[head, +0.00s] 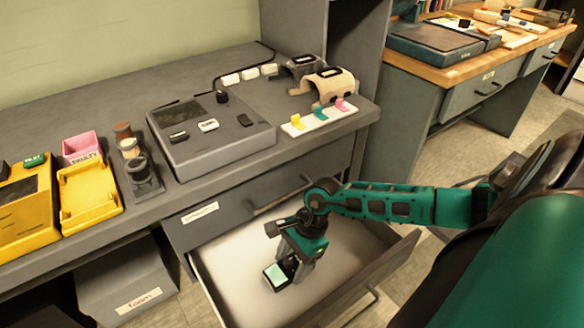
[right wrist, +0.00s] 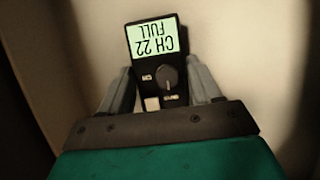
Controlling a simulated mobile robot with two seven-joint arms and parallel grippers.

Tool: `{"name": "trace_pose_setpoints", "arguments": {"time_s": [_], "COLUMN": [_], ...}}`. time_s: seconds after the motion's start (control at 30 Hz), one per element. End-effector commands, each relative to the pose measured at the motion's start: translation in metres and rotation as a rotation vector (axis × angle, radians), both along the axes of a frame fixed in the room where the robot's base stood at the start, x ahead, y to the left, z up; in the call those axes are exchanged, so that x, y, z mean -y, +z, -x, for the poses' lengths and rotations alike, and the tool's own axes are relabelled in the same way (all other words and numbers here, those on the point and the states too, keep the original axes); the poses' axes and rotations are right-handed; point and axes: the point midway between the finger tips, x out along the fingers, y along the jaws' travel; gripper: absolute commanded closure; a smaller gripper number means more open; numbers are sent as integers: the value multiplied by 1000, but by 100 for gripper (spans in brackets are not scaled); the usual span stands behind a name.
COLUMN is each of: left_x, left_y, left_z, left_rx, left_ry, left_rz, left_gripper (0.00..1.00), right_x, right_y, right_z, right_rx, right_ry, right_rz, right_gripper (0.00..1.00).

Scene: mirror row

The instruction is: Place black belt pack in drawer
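The black belt pack (right wrist: 165,70) has a pale green screen reading "CH 22 FULL", a round knob and a small light button. In the head view the belt pack (head: 277,276) is low inside the open drawer (head: 236,252), screen up. My right gripper (head: 289,268) reaches down into the drawer with its fingers on both sides of the pack. In the right wrist view the fingers of the right gripper (right wrist: 162,88) appear to touch the pack's sides. I cannot tell whether the pack rests on the drawer floor. My left gripper is not in view.
The drawer's front panel (head: 378,270) stands out from the grey desk (head: 90,118). A "foam" box (head: 125,282) sits below. The drawer floor around the pack looks clear.

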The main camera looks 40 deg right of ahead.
Motion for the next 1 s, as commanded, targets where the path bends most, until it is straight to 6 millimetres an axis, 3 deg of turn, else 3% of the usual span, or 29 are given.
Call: {"name": "trace_pose_setpoints", "arguments": {"time_s": [0.2, 0.5, 1.0], "left_x": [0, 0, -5], "left_y": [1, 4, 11], "left_z": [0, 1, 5], "left_rx": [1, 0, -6], "left_ry": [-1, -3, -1], "left_rz": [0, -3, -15], "left_gripper": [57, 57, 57], "right_x": [0, 0, 27], "right_y": [0, 4, 69], "right_z": [0, 0, 3], "right_rx": [-1, -1, -1], "right_ry": [0, 0, 0], "right_rz": [0, 0, 1], "right_gripper": [16, 16, 16]}}
